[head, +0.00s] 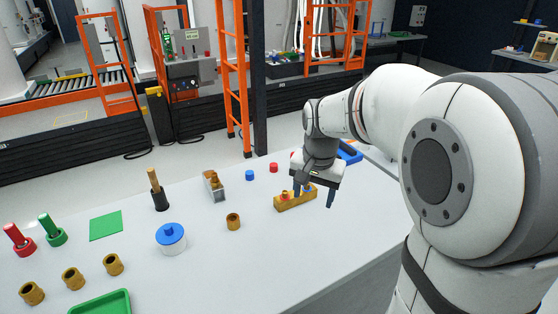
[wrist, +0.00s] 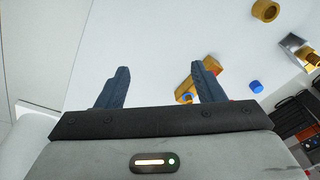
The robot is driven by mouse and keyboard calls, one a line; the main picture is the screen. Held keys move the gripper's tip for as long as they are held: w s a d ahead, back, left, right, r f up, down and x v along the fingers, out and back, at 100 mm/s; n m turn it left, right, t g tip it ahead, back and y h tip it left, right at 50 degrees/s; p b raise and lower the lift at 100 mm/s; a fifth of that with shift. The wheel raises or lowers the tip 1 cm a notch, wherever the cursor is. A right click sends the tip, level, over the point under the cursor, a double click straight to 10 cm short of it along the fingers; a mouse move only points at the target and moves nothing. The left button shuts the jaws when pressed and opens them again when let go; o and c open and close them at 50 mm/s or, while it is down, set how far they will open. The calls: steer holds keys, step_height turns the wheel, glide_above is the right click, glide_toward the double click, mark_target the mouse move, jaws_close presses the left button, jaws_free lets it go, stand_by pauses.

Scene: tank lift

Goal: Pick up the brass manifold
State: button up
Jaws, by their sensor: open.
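The brass manifold (head: 284,204) is a golden block on the light table, with a red and a blue part on its top. In the head view my gripper (head: 314,202) hangs over its right end, fingers pointing down, one of them in front of the block. I cannot tell how high the fingers are above the table.
A brass ring (head: 233,221), a white pot with blue lid (head: 171,238) and a metal block (head: 214,187) stand left of the manifold. Blue (head: 250,175) and red (head: 273,168) caps lie behind it. A blue tray (head: 350,153) is behind my gripper.

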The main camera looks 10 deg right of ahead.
steer(key=w+f+m+p, duration=0.1)
steer(key=w+f+m, duration=0.1)
steer(key=w, duration=0.4)
steer(key=w+f+m+g+p, duration=0.1)
steer(key=w+f+m, duration=0.1)
steer(key=w, duration=0.4)
steer(key=w+f+m+p, duration=0.1)
steer(key=w+f+m, duration=0.2)
steer(key=w, duration=0.4)
steer(key=shift+d+f, duration=0.15)
steer(key=shift+f, duration=0.65)
steer(key=shift+m, duration=0.3)
steer(key=f+p, duration=0.1)
steer(key=f, duration=0.2)
steer(key=f+p, duration=0.1)
steer(key=f, duration=0.4)
steer(key=shift+w+a+f+p, duration=0.2)
steer(key=shift+w+f+p, duration=0.15)
steer(key=shift+w+p, duration=0.05)
jaws_close()
steer(key=shift+r, duration=0.15)
